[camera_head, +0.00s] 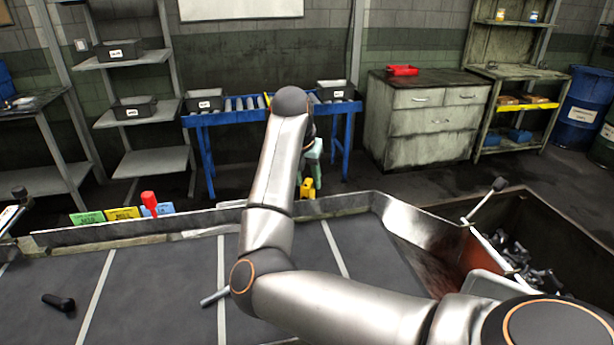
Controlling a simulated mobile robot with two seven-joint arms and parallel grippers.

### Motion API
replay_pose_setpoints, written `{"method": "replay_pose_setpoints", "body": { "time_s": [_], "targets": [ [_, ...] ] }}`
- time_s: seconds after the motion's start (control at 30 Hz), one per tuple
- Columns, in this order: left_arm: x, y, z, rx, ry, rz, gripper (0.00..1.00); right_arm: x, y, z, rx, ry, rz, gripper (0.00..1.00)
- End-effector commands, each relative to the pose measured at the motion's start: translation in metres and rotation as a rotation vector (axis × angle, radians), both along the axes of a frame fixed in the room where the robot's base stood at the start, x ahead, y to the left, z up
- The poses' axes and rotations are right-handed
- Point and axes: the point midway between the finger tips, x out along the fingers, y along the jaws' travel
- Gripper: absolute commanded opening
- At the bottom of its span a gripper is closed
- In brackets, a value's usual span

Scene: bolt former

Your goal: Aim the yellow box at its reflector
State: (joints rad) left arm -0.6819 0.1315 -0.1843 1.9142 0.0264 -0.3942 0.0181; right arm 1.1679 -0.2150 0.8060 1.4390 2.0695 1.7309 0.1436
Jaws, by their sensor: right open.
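A small yellow box (307,189) stands at the far rim of the dark sorting table, just right of my right arm's raised forearm. My right arm comes in from the lower right, rises and bends down at its top. My right gripper (311,160) is largely hidden behind that forearm, above the yellow box; it is open. I cannot tell whether it touches the box. I cannot make out a reflector for the box.
The table (170,290) has pale stripes, a black bolt (59,302) and a grey rod (214,297). A red-handled thing (149,203) stands by coloured cards at the far rim. A brown bin (575,240) of dark parts is at right. A blue roller conveyor (225,117) stands behind.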

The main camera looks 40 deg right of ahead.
Motion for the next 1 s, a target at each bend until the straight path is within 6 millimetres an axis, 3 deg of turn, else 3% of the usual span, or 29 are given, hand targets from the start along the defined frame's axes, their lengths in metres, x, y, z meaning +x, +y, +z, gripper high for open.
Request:
{"method": "replay_pose_setpoints", "body": {
  "time_s": [0.27,0.67,1.0],
  "targets": [
    [0.0013,0.0000,0.0008,0.000,-0.003,-0.001,0.50,0.0004,-0.0007,-0.0023,0.000,0.000,0.000,0.41],
    [0.0017,0.0000,0.0010,0.000,-0.003,-0.001,0.50,0.0004,-0.0005,-0.0018,0.000,0.000,0.000,0.00],
    [0.0018,0.0001,0.0011,0.001,-0.004,0.000,0.50,0.0004,-0.0004,-0.0016,0.000,0.000,0.000,0.00]
  ]
}}
